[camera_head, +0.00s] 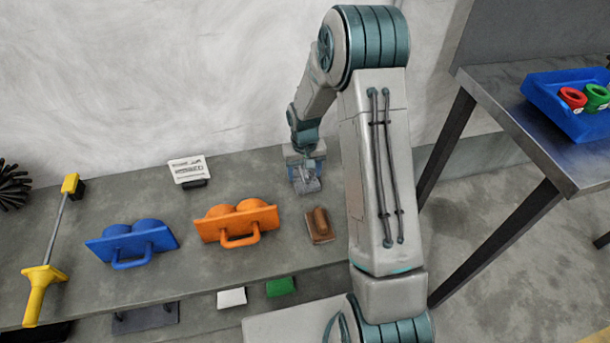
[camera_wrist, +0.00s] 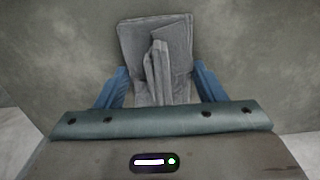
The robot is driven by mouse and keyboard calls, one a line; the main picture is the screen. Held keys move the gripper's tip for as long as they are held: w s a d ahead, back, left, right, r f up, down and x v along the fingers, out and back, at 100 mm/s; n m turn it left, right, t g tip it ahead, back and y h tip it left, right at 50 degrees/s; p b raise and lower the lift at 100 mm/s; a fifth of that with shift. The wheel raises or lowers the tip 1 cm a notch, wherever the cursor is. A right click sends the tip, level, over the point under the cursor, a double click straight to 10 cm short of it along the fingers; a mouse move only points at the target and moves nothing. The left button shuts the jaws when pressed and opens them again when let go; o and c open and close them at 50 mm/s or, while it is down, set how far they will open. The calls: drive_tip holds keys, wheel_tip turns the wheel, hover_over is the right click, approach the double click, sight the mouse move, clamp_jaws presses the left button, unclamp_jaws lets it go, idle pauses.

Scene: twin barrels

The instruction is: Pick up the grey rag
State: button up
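The grey rag (camera_head: 308,186) lies on the grey bench top near the wall, with a raised fold along its middle. It also shows in the wrist view (camera_wrist: 155,38), its near part between my fingers and its far part beyond them. My gripper (camera_head: 305,171) is over the rag, pointing down. In the wrist view its two blue fingers (camera_wrist: 160,75) stand apart on either side of the rag's raised fold, with space between the fold and each finger. The rag's nearest end is hidden by the gripper body.
A brown block-like item (camera_head: 319,225) lies just in front. Orange (camera_head: 236,222) and blue (camera_head: 132,243) handled twin-barrel pieces stand to the left, with a white card (camera_head: 188,170) behind. A yellow-handled tool (camera_head: 44,280) lies far left. A metal table (camera_head: 545,150) with a blue tray (camera_head: 543,98) stands right.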

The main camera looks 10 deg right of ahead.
drive_tip(key=shift+r, duration=0.15)
wheel_tip(320, 180, up, 4)
drive_tip(key=shift+r+p, duration=0.25)
drive_tip(key=shift+p, duration=0.5)
drive_tip(key=s+d+r+p, duration=0.1)
drive_tip(key=s+d+r, duration=0.1)
drive_tip(key=s, duration=0.3)
drive_tip(key=s+d+r+p, duration=0.1)
drive_tip(key=s+r, duration=0.3)
drive_tip(key=s, duration=0.2)
drive_tip(key=shift+d+r, duration=0.15)
drive_tip(key=shift+d, duration=0.25)
drive_tip(key=shift+o, duration=0.6)
